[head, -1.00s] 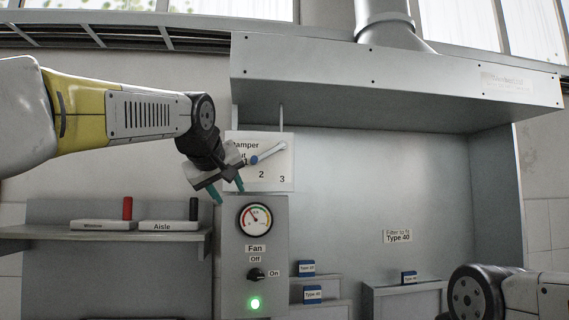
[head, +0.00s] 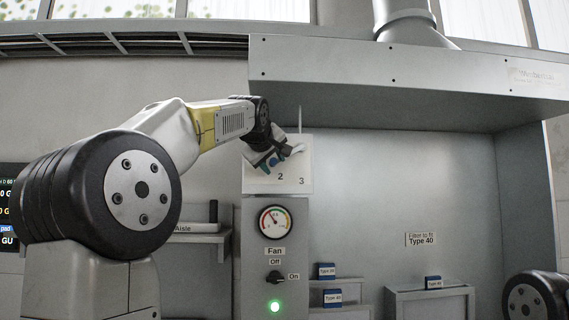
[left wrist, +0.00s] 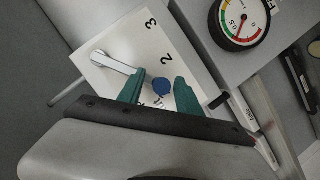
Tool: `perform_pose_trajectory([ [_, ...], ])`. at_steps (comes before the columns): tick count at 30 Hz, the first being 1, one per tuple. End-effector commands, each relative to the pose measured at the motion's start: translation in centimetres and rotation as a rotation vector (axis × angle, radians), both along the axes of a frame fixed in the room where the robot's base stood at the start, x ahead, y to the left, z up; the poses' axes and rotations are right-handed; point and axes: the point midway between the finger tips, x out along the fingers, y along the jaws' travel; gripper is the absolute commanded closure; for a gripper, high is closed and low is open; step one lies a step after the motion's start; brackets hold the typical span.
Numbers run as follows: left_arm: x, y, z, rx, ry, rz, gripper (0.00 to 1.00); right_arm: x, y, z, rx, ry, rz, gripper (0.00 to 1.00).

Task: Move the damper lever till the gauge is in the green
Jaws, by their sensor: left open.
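In the left wrist view my gripper (left wrist: 160,84) covers part of the plate. The round gauge (head: 274,222) has green, yellow and red bands; its needle points up and left. My right gripper is out of view.
Below the gauge are a fan switch (head: 275,278) set at On and a lit green lamp (head: 275,306). A metal hood (head: 400,85) overhangs the plate. A shelf (head: 205,238) stands left of the panel; blue-labelled boxes (head: 332,297) stand to the right.

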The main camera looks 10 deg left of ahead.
Motion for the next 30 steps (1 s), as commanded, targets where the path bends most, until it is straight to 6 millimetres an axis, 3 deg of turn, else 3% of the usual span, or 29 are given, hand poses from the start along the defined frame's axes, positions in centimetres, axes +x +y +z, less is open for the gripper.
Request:
perform_pose_trajectory([
  [7, 0.09, 0.03, -0.01, 0.000, 0.000, 0.000, 0.59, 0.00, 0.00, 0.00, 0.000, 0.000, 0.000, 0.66],
  [12, 0.07, 0.02, -0.03, 0.001, 0.000, 0.000, 0.92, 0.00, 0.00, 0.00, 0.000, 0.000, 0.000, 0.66],
  [14, 0.07, 0.02, -0.03, 0.001, 0.000, 0.000, 1.00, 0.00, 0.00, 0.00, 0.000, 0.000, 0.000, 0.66],
  [30, 0.06, 0.01, -0.06, 0.001, 0.001, 0.000, 1.00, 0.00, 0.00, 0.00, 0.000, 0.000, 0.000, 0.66],
])
